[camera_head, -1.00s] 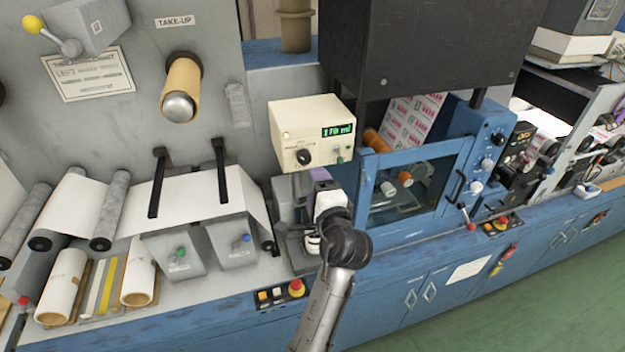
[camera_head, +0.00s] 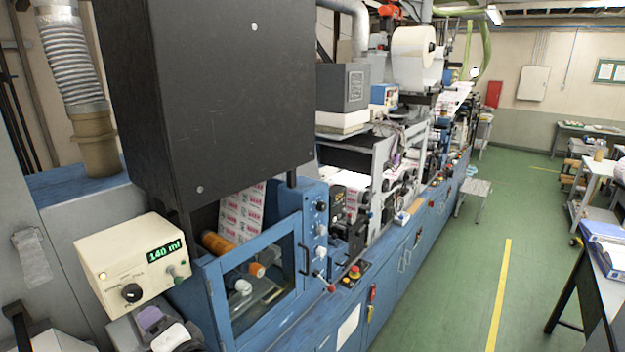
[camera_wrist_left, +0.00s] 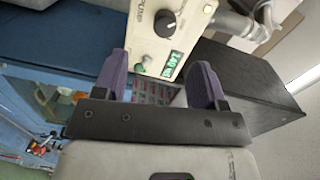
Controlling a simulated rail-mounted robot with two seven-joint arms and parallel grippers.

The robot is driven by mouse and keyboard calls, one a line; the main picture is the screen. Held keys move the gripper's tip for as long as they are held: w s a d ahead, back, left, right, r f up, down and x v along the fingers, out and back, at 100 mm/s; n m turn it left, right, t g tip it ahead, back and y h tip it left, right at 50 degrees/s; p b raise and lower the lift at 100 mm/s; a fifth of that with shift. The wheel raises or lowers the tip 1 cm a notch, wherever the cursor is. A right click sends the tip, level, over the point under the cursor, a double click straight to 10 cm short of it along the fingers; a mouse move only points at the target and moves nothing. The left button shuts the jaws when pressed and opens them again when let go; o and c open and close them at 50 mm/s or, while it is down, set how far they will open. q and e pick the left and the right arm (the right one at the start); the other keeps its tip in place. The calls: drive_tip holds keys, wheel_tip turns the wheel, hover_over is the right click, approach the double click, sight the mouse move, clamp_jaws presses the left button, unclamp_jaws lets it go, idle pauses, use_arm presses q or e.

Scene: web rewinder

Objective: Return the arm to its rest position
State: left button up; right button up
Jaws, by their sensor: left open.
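My left gripper (camera_head: 150,320) is at the bottom left of the head view, just below the cream counter box (camera_head: 138,262). Only a purple finger and part of its white body show there. In the left wrist view, the two purple fingers of the left gripper (camera_wrist_left: 160,78) are spread apart with nothing between them. The counter box (camera_wrist_left: 168,30) shows beyond the fingers in that view, with its dial and green display. The display reads about 140 in the head view. My right gripper is in neither view.
A blue-framed window door (camera_head: 208,290) stands right of the counter box. A large black cabinet (camera_head: 205,100) hangs above it. The blue machine line runs away to the right. Open green floor (camera_head: 450,260) with a yellow line (camera_head: 500,290) lies beside it.

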use_arm(q)
drive_tip(key=s+d+f+n+t+h, duration=0.2)
drive_tip(key=s+d+f+n+h, duration=0.2)
drive_tip(key=d+n+h, duration=0.6)
drive_tip(key=s+a+f+m+g+h, duration=0.1)
drive_tip(key=s+f+m+g+h, duration=0.2)
drive_tip(key=s+f, duration=1.1)
drive_tip(key=s+f+m+g+h, duration=0.2)
drive_tip(key=s+f+m+g, duration=0.25)
drive_tip(key=s+f, duration=0.9)
drive_tip(key=w+p+v, duration=0.1)
drive_tip(key=p+v, duration=1.2)
drive_tip(key=v, duration=0.2)
drive_tip(key=shift+w+d+r+n+g, duration=0.3)
drive_tip(key=shift+r+n+g, duration=0.05)
drive_tip(key=shift+r+n, duration=0.1)
